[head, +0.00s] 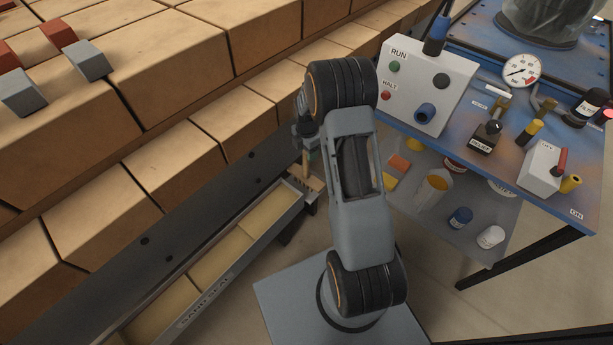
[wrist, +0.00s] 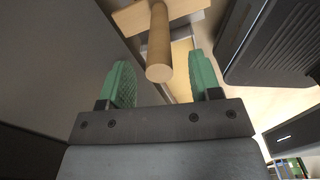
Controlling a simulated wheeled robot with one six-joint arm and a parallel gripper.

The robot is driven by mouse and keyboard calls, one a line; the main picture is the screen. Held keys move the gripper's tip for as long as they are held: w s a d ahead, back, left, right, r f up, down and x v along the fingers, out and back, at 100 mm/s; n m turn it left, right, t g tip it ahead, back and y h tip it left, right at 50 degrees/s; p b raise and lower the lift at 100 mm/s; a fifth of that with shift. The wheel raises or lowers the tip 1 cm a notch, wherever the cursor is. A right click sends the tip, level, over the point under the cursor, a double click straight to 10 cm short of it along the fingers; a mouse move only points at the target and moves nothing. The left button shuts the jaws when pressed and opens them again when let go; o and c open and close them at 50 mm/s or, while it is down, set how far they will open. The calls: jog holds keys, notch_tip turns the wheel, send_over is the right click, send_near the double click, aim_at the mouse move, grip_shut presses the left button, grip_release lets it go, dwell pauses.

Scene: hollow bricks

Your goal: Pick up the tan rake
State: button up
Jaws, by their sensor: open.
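The tan rake (wrist: 159,45) is in the wrist view, top centre. Its round handle points toward the camera and its wide flat head lies beyond. My gripper (wrist: 163,82) is open, with green pads on either side of the handle's near end. Gaps show between the handle and both pads, and I cannot tell how deep the handle reaches between them. In the head view the rake (head: 306,165) stands at the right end of a grey tray (head: 290,215). My gripper there is mostly hidden behind my arm.
The tray holds pale yellow sand in compartments, beside a dark rail (head: 150,245) and stacked tan bricks (head: 180,60). A blue bench (head: 550,205) with a control box (head: 425,80), gauge and bottles stands to the right. A dark block (wrist: 275,45) is close on the right in the wrist view.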

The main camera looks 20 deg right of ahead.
aim_at(306, 157)
notch_tip(306, 157, down, 4)
jog(key=shift+r+b, duration=0.1)
jog(key=shift+b, duration=0.5)
jog(key=shift+w, duration=0.1)
grip_shut()
